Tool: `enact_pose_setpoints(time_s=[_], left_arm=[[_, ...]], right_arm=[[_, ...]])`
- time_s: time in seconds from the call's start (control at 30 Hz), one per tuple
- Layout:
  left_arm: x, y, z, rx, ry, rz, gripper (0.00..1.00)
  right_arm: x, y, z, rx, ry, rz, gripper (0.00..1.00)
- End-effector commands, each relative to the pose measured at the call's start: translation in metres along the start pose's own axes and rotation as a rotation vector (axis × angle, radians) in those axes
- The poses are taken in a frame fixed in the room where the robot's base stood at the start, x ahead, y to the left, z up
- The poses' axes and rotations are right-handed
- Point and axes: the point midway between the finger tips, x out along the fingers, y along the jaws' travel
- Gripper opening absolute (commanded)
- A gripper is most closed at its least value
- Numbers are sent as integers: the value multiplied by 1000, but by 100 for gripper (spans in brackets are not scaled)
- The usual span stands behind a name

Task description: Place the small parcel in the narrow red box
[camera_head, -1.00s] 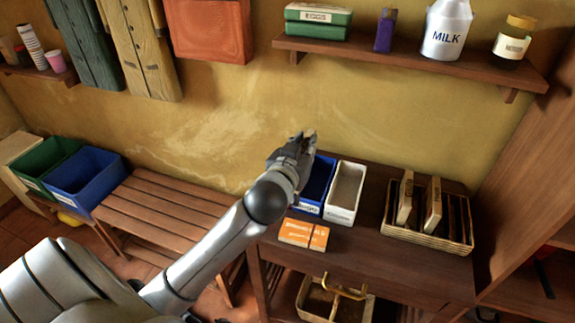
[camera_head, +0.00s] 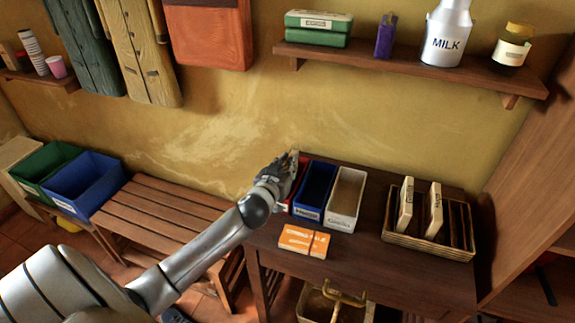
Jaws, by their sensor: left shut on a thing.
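The narrow red box (camera_head: 301,172) stands at the left end of a row of narrow boxes on the dark wooden table, against the wall. My left gripper (camera_head: 287,166) is over the back left part of the red box and covers much of it. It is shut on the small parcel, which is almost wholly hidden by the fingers. I cannot tell how far the gripper is above the box's rim. My right gripper is not in view.
A blue box (camera_head: 316,186) and a white box (camera_head: 346,195) stand right of the red one. An orange packet (camera_head: 304,240) lies in front. A slotted wicker tray (camera_head: 428,246) is at right. A slatted bench (camera_head: 160,212) is at left.

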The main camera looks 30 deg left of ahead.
Motion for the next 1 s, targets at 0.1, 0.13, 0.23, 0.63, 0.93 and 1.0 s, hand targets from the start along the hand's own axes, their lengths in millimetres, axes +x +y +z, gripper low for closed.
enact_pose_setpoints(time_s=[0.1,0.13,0.23,0.63,0.93,1.0], left_arm=[[0,0,-1,0,1,0,0],[0,0,-1,0,1,0,0],[1,0,3,-1,1,0,0],[0,0,2,0,1,0,41],[-11,1,0,-2,0,2,41],[-22,1,0,-2,0,3,41]], right_arm=[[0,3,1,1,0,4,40],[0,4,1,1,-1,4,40],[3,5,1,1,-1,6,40],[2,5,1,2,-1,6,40],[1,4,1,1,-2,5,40],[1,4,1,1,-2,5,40]])
